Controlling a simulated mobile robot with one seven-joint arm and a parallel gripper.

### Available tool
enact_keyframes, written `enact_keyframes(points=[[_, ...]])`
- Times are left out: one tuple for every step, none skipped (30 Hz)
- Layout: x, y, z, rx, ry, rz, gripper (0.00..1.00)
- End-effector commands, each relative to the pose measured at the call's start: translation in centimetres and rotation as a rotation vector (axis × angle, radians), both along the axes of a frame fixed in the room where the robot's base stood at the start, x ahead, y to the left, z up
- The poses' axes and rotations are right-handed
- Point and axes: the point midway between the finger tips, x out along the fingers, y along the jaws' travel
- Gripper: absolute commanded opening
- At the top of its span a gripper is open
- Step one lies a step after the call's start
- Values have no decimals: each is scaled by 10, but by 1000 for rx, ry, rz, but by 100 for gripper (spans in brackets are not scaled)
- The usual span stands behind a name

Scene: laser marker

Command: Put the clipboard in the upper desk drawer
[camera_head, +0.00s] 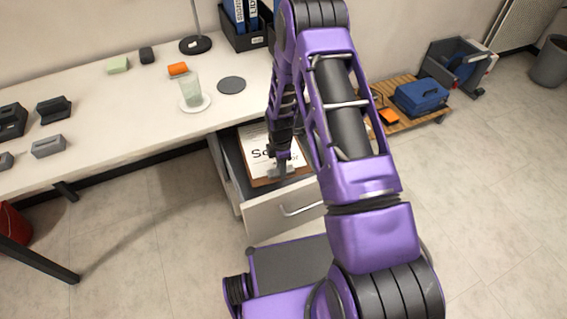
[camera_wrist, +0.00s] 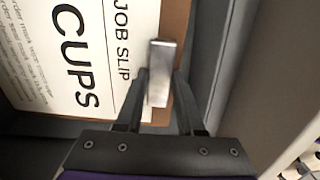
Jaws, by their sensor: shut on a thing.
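The clipboard (camera_head: 250,153) is a brown board with a white printed sheet and a metal clip. It lies inside the open upper desk drawer (camera_head: 265,220), seemingly flat and low between the walls. In the wrist view, the clipboard (camera_wrist: 88,45) fills the left side, its sheet reading "JOB SLIP" and "CUPS". My gripper (camera_head: 281,171) reaches down into the drawer at the clipboard's front end. In the wrist view, my gripper (camera_wrist: 157,92) is shut on the clipboard at its metal clip. My arm hides part of the drawer's right side.
The white desk (camera_head: 130,108) holds a glass on a saucer (camera_head: 192,95), a dark round coaster (camera_head: 231,85), an orange block (camera_head: 178,69) and several grey items. A wooden platform (camera_head: 400,125) with a blue toolbox (camera_head: 421,96) stands right.

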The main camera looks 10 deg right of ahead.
Motion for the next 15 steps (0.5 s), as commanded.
enact_keyframes(points=[[-1, 2, -4, 2, -1, 45, 0], [-1, 3, -5, 3, -1, 67, 0], [-1, 4, -7, 4, -1, 89, 0], [-1, 4, -9, 4, -1, 102, 0], [-1, 5, -13, 4, -2, 111, 0], [-1, 5, -20, 4, -2, 118, 0], [-2, 5, -26, 4, -1, 120, 0], [-2, 5, -32, 4, 0, 121, 0], [-2, 5, -40, 4, 1, 122, 0], [-2, 5, -46, 3, 0, 121, 0], [-2, 4, -51, 3, -1, 120, 0], [-2, 4, -57, 3, -1, 119, 0], [-2, 4, -61, 3, -1, 118, 0], [-1, 4, -64, 3, -2, 118, 0], [-1, 4, -67, 3, -2, 118, 0]])
